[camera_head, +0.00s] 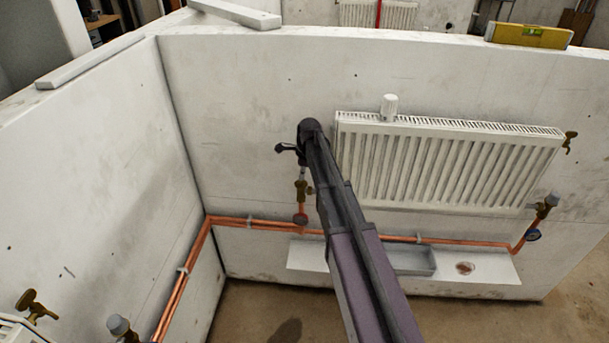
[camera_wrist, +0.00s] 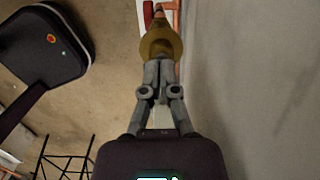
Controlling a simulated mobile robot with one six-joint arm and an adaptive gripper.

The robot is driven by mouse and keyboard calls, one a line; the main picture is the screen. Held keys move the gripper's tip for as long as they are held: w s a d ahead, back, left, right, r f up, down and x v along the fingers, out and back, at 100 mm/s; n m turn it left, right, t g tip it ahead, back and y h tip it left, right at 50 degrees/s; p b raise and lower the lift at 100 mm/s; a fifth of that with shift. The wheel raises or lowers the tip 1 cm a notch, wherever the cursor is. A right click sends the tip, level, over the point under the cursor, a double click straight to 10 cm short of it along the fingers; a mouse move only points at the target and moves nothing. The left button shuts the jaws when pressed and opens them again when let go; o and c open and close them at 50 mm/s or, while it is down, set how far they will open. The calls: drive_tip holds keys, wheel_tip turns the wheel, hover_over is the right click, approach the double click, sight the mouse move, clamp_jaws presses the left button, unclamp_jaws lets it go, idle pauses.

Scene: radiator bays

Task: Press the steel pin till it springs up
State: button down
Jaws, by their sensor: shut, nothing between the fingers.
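A brass valve body (camera_head: 301,191) stands on the copper pipe at the lower left of the radiator. It also shows in the wrist view (camera_wrist: 160,42), just beyond my fingertips. My gripper (camera_head: 302,178) points down at the valve top from above. In the wrist view my gripper (camera_wrist: 158,68) is shut, with its grey fingers together and their tips at or very near the brass. I cannot tell whether they touch. The steel pin cannot be made out; the fingertips cover the valve's top.
The white radiator (camera_head: 445,165) hangs right of my arm, with a white valve head (camera_head: 389,107) on its top edge. A pale ledge (camera_head: 495,268) with a grey tray (camera_head: 412,262) runs below. A side wall (camera_head: 105,175) stands left. A yellow level (camera_head: 528,35) lies on the wall top.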

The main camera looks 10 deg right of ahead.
drive_tip(key=shift+f, duration=0.2)
idle(0.3)
drive_tip(key=shift+f+b, duration=0.45)
drive_tip(key=shift+b, duration=0.2)
drive_tip(key=shift+s+f, duration=0.1)
drive_tip(key=shift+f, duration=0.05)
drive_tip(key=shift+s+a+b, duration=0.1)
drive_tip(key=shift+s+b, duration=0.15)
drive_tip(key=shift+b, duration=0.1)
drive_tip(key=shift+w+r+p, duration=0.15)
drive_tip(key=shift+r+p, duration=0.5)
drive_tip(key=shift+p, duration=0.25)
wheel_tip(320, 180, up, 13)
drive_tip(key=d+p, duration=0.1)
drive_tip(key=p, duration=1.2)
drive_tip(key=shift+s+d, duration=0.35)
